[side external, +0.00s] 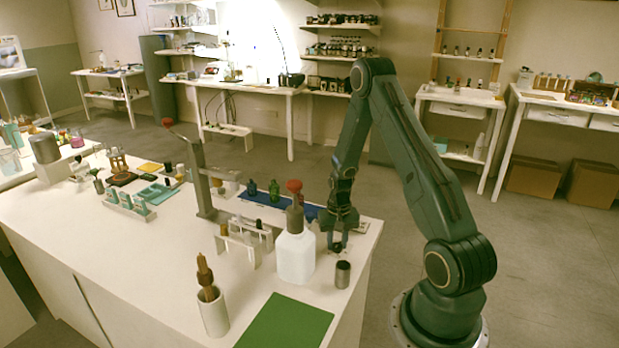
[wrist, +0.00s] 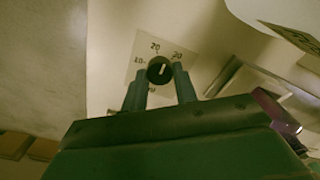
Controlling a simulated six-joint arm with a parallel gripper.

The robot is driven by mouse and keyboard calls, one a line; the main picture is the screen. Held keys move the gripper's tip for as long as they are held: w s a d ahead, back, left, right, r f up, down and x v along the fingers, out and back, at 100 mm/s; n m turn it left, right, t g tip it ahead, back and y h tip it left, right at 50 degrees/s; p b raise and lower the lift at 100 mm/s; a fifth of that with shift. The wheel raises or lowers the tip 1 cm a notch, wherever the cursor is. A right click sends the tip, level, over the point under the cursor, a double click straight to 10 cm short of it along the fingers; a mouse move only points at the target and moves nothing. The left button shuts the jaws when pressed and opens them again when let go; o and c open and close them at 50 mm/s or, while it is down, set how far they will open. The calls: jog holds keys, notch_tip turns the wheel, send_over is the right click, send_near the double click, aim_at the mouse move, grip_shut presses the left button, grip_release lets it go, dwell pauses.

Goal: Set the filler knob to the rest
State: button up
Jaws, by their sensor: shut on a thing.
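The filler knob (wrist: 160,70) is round and black with a short white pointer mark. It sits on a pale dial plate (wrist: 145,48) with the numbers 10, 20 and 30 around it and smaller lettering below, partly hidden. The mark looks nearly upright in the wrist view; its exact setting is too small to tell. My gripper (wrist: 160,76) is shut on the knob, one dark finger on each side.
The white bottle with a red top (side external: 296,256) stands close left of my gripper. A small metal cup (side external: 342,275) is just in front. A green mat (side external: 285,322) and a white holder with brown sticks (side external: 213,312) are nearer the front. A grey post (side external: 200,180) stands farther left.

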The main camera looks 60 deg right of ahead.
aim_at(336, 245)
jog(key=n, duration=0.4)
jog(key=shift+n, duration=0.3)
jog(key=n, duration=0.4)
jog(key=shift+n, duration=0.3)
jog(key=n, duration=0.4)
jog(key=shift+n, duration=2.4)
jog(key=o, duration=1)
jog(key=shift+a, duration=0.1)
jog(key=shift+c, duration=0.2)
jog(key=shift+r, duration=0.1)
notch_tip(336, 245, up, 14)
